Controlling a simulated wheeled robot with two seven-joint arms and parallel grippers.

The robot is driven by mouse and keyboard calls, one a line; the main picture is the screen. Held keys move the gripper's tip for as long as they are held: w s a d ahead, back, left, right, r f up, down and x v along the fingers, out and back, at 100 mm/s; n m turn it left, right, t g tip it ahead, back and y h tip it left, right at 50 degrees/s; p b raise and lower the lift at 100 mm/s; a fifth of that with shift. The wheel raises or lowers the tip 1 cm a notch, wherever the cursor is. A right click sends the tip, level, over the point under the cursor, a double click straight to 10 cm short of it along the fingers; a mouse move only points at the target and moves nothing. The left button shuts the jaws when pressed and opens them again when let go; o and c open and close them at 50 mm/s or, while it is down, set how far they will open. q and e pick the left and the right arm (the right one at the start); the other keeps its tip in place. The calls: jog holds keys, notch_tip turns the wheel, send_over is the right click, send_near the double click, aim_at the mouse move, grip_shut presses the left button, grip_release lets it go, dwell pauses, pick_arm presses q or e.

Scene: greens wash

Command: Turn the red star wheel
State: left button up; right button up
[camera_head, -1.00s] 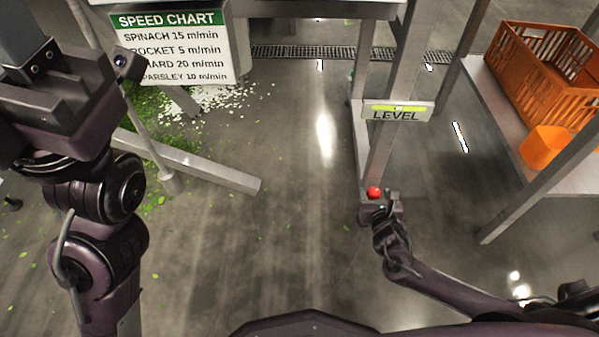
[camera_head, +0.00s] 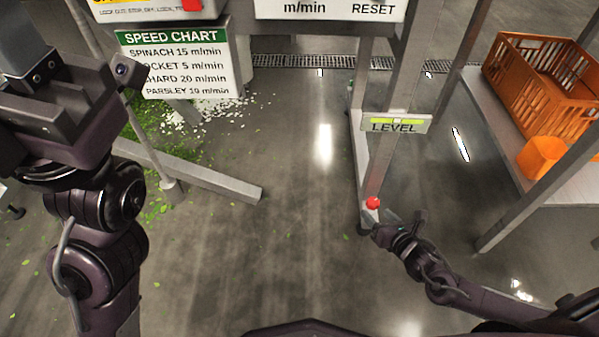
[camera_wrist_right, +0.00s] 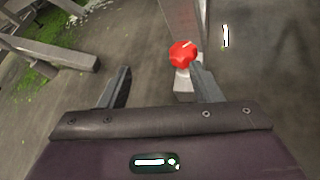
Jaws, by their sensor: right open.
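The red star wheel (camera_head: 372,202) sits low on the grey post under the LEVEL sign, in the middle right of the head view. In the right wrist view the wheel (camera_wrist_right: 183,53) has a lobed rim and a pale mark on its face. My right gripper (camera_head: 376,222) is just below the wheel in the head view. In the right wrist view its two fingers (camera_wrist_right: 163,84) are spread apart with nothing between their tips, and the wheel shows beyond, close to the right-hand finger. My left gripper (camera_head: 45,115) is raised at the far left; its jaw opening is not clear.
A LEVEL sign (camera_head: 395,123) hangs on the post above the wheel. An orange crate (camera_head: 545,85) and an orange tub (camera_head: 541,156) stand on a table at right. The middle floor is clear.

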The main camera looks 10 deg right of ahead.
jog(key=w+a+r+m+g+y+p, duration=0.2)
jog(key=a+r+m+y, duration=0.2)
jog(key=a+r+m, duration=0.4)
jog(key=w+a+r+m+g+y+p, duration=0.2)
jog(key=a+r+m+y+p, duration=0.1)
jog(key=a+r+m, duration=0.6)
jog(key=shift+w+a+m+y, duration=0.15)
jog(key=shift+a+m+y, duration=0.35)
jog(key=shift+a+m, duration=2.35)
jog(key=shift+d+m, duration=0.75)
